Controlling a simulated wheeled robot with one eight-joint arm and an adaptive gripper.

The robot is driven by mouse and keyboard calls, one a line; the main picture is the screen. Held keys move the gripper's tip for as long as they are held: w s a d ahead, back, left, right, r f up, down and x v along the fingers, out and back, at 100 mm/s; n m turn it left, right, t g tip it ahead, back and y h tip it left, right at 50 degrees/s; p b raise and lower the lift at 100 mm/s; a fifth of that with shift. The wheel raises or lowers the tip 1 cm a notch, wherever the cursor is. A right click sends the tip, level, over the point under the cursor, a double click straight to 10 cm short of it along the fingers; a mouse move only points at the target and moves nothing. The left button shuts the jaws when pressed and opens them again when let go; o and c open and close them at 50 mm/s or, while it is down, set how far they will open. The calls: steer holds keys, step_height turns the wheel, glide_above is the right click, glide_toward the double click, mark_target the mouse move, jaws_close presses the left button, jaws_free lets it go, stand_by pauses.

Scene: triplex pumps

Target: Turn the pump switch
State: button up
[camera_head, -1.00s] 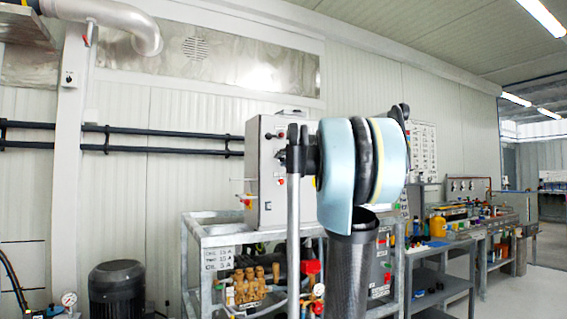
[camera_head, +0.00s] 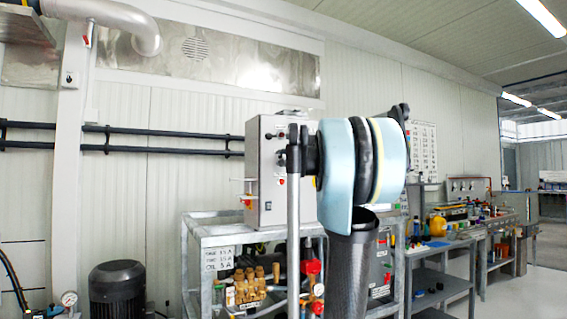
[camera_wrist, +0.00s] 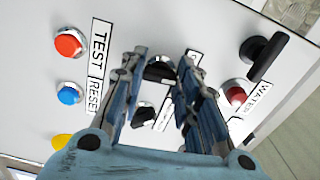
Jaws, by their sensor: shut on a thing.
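In the wrist view, my gripper (camera_wrist: 162,66) reaches over a grey control panel. Its two blue fingers are closed on a dark knob (camera_wrist: 160,70), which shows between the fingertips. A partly hidden label lies beside the knob, so I cannot read whether it is the pump switch. A second black knob (camera_wrist: 144,113) shows between the fingers, nearer the palm. In the head view, the grey control box (camera_head: 270,178) stands on a metal frame, and my arm hides its right part and my gripper.
In the wrist view, a red button (camera_wrist: 68,43) and a blue button (camera_wrist: 69,94) sit left of the fingers, by TEST and RESET labels. A black lever (camera_wrist: 266,56) and a red button (camera_wrist: 235,96) lie to the right. A grey shelf cart (camera_head: 440,285) stands right of the frame.

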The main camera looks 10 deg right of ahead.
steer(key=shift+f+m, duration=0.1)
steer(key=shift+m, duration=0.5)
steer(key=o, duration=1.1)
steer(key=shift+f, duration=0.1)
steer(key=shift+c, duration=0.2)
steer(key=v, duration=1.1)
steer(key=shift+s, duration=0.35)
steer(key=shift+d, duration=0.15)
